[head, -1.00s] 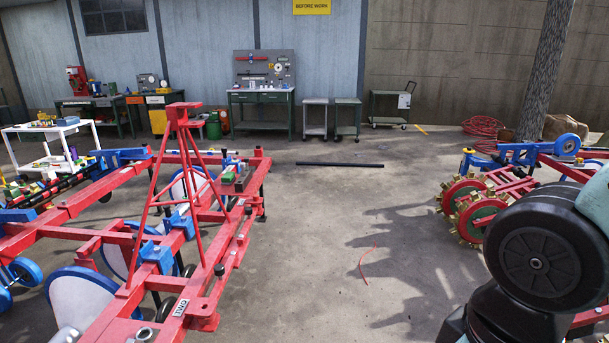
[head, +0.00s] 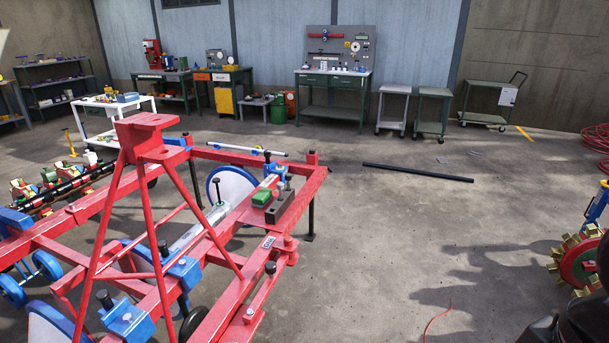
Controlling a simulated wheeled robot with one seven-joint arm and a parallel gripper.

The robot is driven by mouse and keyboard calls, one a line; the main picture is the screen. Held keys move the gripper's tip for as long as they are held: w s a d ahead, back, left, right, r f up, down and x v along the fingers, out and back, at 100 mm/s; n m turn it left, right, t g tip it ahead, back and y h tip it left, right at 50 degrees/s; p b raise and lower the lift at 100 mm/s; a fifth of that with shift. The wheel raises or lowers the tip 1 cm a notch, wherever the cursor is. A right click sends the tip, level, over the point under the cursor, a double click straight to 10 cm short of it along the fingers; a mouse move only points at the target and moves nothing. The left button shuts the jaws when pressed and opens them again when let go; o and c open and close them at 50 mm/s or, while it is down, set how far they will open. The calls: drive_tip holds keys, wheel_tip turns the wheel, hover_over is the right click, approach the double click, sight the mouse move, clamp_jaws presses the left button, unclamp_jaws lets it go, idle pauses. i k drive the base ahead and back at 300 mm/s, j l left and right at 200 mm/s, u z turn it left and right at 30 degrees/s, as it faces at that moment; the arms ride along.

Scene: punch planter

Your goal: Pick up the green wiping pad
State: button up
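A small green block (head: 262,198), which looks like the wiping pad, lies on the red planter frame (head: 215,245), near its far right corner. It sits beside a dark open box or tray (head: 287,207) with small upright parts near it. The block is too small to tell its texture. My gripper is not in view; only a dark part of my arm shows at the lower right edge.
The planter's red tripod tower (head: 150,135) rises at the left front. A black pipe (head: 418,173) lies on the floor. A workbench (head: 333,85) and carts (head: 432,108) stand at the back wall. A gold-toothed wheel (head: 575,260) is at the right.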

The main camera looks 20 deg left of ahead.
sight(261, 198)
drive_tip(key=i+u, duration=0.1)
drive_tip(key=i, duration=0.75)
drive_tip(key=i+u, duration=0.15)
drive_tip(key=i, duration=0.65)
drive_tip(key=i+u, duration=0.45)
drive_tip(key=i+l+u, duration=0.2)
drive_tip(key=i+u, duration=0.25)
drive_tip(key=i+j+u, duration=0.1)
drive_tip(key=u, duration=0.3)
drive_tip(key=i+u, duration=0.2)
drive_tip(key=u, duration=0.15)
drive_tip(key=i+u, duration=0.2)
drive_tip(key=u, duration=0.2)
drive_tip(key=i+u, duration=0.15)
drive_tip(key=u, duration=0.25)
